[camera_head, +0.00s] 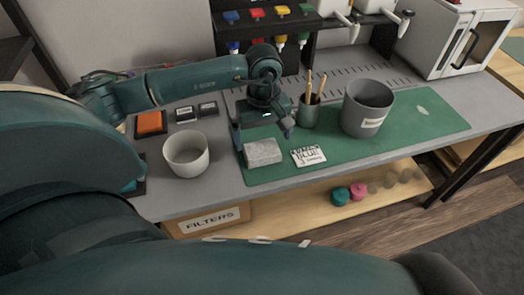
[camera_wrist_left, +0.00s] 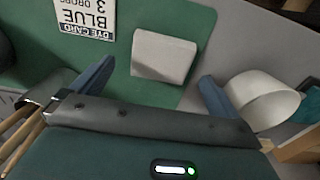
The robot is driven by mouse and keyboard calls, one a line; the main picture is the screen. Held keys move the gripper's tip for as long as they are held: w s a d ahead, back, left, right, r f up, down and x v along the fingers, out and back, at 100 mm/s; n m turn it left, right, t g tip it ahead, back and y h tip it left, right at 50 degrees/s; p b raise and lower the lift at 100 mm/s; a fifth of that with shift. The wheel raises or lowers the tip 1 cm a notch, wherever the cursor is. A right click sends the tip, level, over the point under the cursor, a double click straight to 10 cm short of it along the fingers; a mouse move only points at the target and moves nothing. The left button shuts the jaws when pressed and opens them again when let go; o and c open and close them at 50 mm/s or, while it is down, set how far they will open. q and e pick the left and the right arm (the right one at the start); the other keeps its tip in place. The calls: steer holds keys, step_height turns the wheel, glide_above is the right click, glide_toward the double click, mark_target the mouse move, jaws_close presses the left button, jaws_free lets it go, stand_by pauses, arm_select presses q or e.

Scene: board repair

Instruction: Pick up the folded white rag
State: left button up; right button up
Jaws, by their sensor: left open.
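The folded white rag (camera_head: 262,152) lies on the front left part of the green mat (camera_head: 425,115), looking light grey and block-like. It also shows in the left wrist view (camera_wrist_left: 162,55), just beyond the fingertips. My left gripper (camera_head: 263,132) is open and empty, just behind the rag in the head view. In the left wrist view the two blue-grey fingers (camera_wrist_left: 153,84) are spread wider than the rag, one toward each side. I see no clear contact with it. My right gripper is not in view.
A dye card (camera_head: 308,156) lies close right of the rag. A white cup (camera_head: 186,155) stands left of it. A cup with pencils (camera_head: 308,112) and a grey bucket (camera_head: 367,108) stand behind to the right. The mat's right end is clear.

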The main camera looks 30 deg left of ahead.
mark_target(262, 149)
arm_select(q)
step_height(262, 149, down, 4)
steer(key=shift+s, duration=0.15)
steer(key=shift+a, duration=0.1)
steer(key=shift+c, duration=0.4)
steer(key=c, duration=0.9)
step_height(262, 149, up, 10)
steer(key=shift+r, duration=0.1)
